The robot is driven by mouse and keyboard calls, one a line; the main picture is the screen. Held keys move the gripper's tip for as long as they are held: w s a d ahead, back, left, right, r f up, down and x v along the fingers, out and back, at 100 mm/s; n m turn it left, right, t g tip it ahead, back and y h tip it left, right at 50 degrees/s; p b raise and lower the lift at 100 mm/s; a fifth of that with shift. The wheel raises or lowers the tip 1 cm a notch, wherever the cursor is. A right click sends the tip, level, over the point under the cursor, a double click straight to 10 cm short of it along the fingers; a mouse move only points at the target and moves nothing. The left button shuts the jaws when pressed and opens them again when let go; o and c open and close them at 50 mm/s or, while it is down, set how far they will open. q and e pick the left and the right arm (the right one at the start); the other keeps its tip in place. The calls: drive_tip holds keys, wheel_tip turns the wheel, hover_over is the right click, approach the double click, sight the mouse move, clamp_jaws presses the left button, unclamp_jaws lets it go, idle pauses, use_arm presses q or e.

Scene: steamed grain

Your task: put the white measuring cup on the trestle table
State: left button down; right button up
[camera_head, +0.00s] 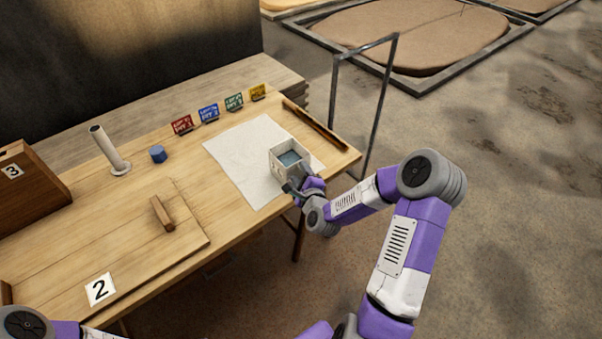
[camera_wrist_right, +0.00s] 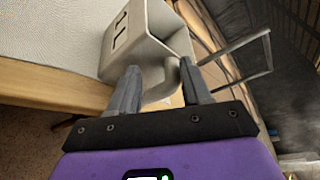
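The white measuring cup (camera_head: 279,165) is a square, open-topped box with a grey-blue inside. It is at the right front part of the trestle table (camera_head: 120,216), over the white sheet. I cannot tell whether its base touches the table. My right gripper (camera_head: 297,189) is at the cup's near side. In the right wrist view the cup (camera_wrist_right: 133,42) shows dark marks on its side, and its curved handle lies between the fingertips of my right gripper (camera_wrist_right: 160,84), which look closed on it. My left gripper is out of view.
A white sheet (camera_head: 240,150) lies under the cup area. Several coloured cards (camera_head: 208,113) stand behind it. A dark rod (camera_head: 315,125) lies at the right edge. A white cylinder (camera_head: 108,150), blue piece (camera_head: 158,154), wooden block (camera_head: 162,213) and wooden box (camera_head: 30,190) are further left.

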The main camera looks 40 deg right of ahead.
drive_tip(key=shift+r, duration=0.15)
drive_tip(key=r+p+v, duration=0.1)
drive_tip(key=p+v, duration=1.1)
drive_tip(key=p, duration=0.1)
idle(0.5)
drive_tip(key=s+a+f+n+g+y, duration=0.1)
drive_tip(key=a+f+n+g+y, duration=0.2)
drive_tip(key=a+f+n+y, duration=0.25)
drive_tip(key=a+f+n+g+y, duration=0.2)
drive_tip(key=a+f+n+g, duration=0.15)
drive_tip(key=a+n, duration=0.45)
drive_tip(key=s+a+f+n+g+y, duration=0.1)
drive_tip(key=s+a+f+n+g, duration=0.4)
drive_tip(key=s+a+n+g, duration=0.2)
drive_tip(key=s+a+n, duration=0.2)
drive_tip(key=s+n, duration=0.2)
drive_tip(key=s, duration=0.1)
drive_tip(key=shift+a+n+g, duration=0.35)
drive_tip(key=shift+a, duration=0.05)
